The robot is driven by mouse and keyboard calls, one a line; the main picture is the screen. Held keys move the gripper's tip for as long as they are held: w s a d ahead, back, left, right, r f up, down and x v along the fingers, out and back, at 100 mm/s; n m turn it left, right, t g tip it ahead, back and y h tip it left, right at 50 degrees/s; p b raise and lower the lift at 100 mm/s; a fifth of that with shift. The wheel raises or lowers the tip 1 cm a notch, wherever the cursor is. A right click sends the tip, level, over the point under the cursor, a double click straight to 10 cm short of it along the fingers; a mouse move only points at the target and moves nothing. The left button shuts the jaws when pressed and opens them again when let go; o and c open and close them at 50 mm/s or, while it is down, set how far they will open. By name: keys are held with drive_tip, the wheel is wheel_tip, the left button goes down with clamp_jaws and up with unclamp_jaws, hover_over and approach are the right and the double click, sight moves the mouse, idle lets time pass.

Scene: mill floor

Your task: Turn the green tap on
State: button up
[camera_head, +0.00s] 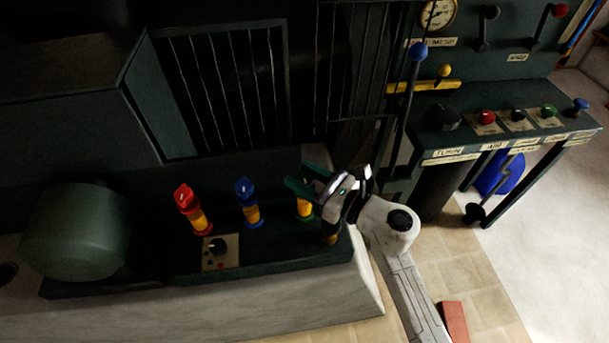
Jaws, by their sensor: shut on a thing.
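The green tap (305,210) stands at the right end of a row of taps on a dark machine bed, with a yellow body and a green base ring. My gripper reaches in from the right and is shut on the green tap's upper part. The exact contact and the tap handle's angle are hard to see. The blue tap (247,200) and the red tap (192,208) stand upright to the left, apart from my gripper.
A dark cylinder (85,232) is at the left. Barred guards (225,85) rise behind. A console (500,125) with levers and buttons stands at the right. A reddish block (454,321) lies on the tiled floor.

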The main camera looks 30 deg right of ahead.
drive_tip(key=shift+r, duration=0.1)
idle(0.3)
drive_tip(key=o, duration=0.9)
drive_tip(key=b+v, duration=0.2)
drive_tip(key=v, duration=0.8)
drive_tip(key=shift+s+d, duration=0.25)
drive_tip(key=shift+s, duration=0.05)
